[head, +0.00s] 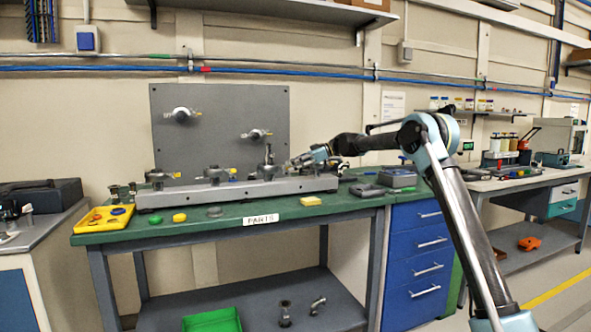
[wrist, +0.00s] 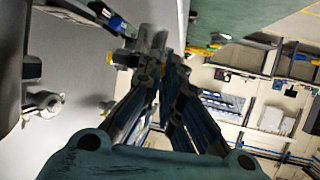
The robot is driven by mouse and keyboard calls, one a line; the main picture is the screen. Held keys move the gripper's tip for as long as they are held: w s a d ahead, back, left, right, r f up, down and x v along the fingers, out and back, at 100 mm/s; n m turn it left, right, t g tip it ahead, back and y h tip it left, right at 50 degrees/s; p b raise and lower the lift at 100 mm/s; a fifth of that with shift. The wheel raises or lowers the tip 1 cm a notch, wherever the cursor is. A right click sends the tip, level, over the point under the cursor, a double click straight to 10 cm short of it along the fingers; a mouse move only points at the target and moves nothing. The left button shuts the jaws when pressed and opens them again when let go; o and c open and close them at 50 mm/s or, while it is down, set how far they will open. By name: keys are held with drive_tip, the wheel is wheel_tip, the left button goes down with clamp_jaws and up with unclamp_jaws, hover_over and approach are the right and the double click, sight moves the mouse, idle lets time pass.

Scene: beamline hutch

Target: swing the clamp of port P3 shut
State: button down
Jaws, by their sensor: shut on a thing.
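A long grey rail (head: 240,191) on the green bench carries several metal port fittings. My gripper (head: 288,165) reaches in from the right, beside the tall upright fitting (head: 268,164) near the rail's right part. In the wrist view the fingers of my gripper (wrist: 154,72) come together on a grey metal part (wrist: 152,40) at their tips. I cannot tell whether this part is the clamp's arm or the fitting's body. No port label is readable, so I cannot tell which one is P3. The fingers hide part of the fitting.
A grey upright panel (head: 220,100) with two more fittings stands behind the rail. A yellow tray (head: 84,228) is at the bench's left end. Small yellow and grey pieces lie along the front. A grey case (head: 398,178) sits right of the rail.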

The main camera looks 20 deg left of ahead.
drive_tip(key=shift+w+d, duration=0.1)
drive_tip(key=shift+w, duration=0.05)
drive_tip(key=c, duration=1.8)
unclamp_jaws()
drive_tip(key=v, duration=1.2)
